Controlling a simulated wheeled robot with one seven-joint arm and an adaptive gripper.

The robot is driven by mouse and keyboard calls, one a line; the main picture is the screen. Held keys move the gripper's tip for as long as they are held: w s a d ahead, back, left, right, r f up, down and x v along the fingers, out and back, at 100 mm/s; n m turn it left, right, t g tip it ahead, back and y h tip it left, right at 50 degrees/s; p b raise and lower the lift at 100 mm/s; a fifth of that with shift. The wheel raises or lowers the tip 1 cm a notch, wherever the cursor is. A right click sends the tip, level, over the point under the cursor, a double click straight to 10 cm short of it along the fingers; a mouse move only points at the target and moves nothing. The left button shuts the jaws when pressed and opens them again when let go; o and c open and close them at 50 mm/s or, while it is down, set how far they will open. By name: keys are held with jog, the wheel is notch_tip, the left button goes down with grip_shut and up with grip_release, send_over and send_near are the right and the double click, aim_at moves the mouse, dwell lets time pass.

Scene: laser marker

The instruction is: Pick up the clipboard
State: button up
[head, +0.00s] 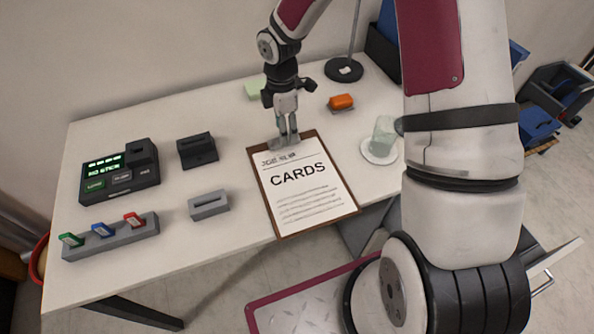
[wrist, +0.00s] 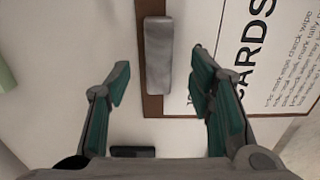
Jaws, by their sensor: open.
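The clipboard (head: 305,190) lies flat on the white table, with a brown board and a white sheet headed "CARDS". It overhangs the table's front edge slightly in the head view. My gripper (head: 287,142) points down at its top edge. In the wrist view, my open gripper (wrist: 160,70) has its green-padded fingers on either side of the clipboard's grey clip (wrist: 158,55), with nothing gripped. The clipboard's sheet (wrist: 265,60) shows at the right there. Whether the fingers touch the board I cannot tell.
A dark device with a green display (head: 119,172), a grey rack with colored sticks (head: 110,237), and two slotted blocks (head: 197,150) (head: 209,205) stand left. An orange object (head: 341,102), a lamp base (head: 344,70) and a glass on a saucer (head: 381,140) are right.

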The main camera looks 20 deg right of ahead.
notch_tip(320, 180, down, 3)
jog(key=shift+w+f, duration=0.1)
jog(key=shift+f, duration=0.1)
grip_shut()
jog(key=shift+r, duration=0.2)
